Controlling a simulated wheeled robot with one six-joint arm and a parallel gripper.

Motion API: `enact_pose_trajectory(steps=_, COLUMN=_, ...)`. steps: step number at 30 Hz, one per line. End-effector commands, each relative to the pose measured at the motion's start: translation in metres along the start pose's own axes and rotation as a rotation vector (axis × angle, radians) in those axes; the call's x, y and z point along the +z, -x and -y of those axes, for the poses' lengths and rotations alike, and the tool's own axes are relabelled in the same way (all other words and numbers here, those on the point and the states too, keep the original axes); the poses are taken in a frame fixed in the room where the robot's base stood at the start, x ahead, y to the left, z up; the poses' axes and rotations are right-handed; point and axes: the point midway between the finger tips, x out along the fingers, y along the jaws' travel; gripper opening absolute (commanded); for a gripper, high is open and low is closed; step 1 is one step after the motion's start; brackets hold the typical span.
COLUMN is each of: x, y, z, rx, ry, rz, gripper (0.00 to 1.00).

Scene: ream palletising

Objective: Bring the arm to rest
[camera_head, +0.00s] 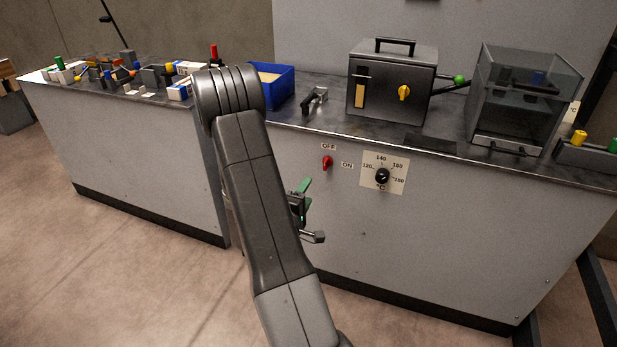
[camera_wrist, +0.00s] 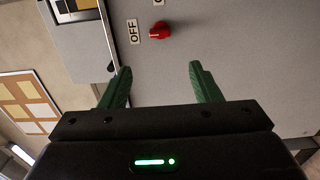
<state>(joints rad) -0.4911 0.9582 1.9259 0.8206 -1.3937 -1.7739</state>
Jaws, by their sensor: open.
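My gripper (camera_wrist: 160,84) shows in the wrist view with its two green fingers spread apart and nothing between them. In the head view my gripper (camera_head: 303,192) is partly hidden behind my dark grey arm, in front of the grey cabinet (camera_head: 440,230). The arm is bent, with its elbow up near the counter's edge. In the wrist view a red switch knob (camera_wrist: 159,30) on the cabinet's front lies beyond the fingers, apart from them. The same red switch (camera_head: 327,162) shows in the head view, right of my arm, between OFF and ON labels.
A temperature dial (camera_head: 382,176) sits on the cabinet front. On the counter stand a blue bin (camera_head: 283,90), a dark box with a yellow knob (camera_head: 385,85) and a clear-walled case (camera_head: 520,100). Several small items crowd the left counter. The floor (camera_head: 130,270) at front left is clear.

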Motion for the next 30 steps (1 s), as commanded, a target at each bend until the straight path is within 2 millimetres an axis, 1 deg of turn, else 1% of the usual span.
enact_pose_trajectory(steps=5, x=0.001, y=-0.017, z=0.0, rx=0.0, ry=-0.003, rz=0.004, gripper=0.57)
enact_pose_trajectory(steps=8, x=0.001, y=-0.034, z=0.001, rx=0.001, ry=-0.003, rz=0.005, gripper=0.57)
enact_pose_trajectory(steps=15, x=0.002, y=-0.082, z=0.0, rx=0.002, ry=-0.003, rz=0.004, gripper=0.57)
enact_pose_trajectory(steps=21, x=0.001, y=-0.116, z=0.001, rx=0.0, ry=-0.002, rz=0.004, gripper=0.57)
enact_pose_trajectory(steps=25, x=0.001, y=-0.13, z=0.0, rx=0.0, ry=-0.001, rz=0.002, gripper=0.57)
enact_pose_trajectory(steps=30, x=0.001, y=-0.138, z=0.0, rx=0.0, ry=-0.002, rz=0.001, gripper=0.57)
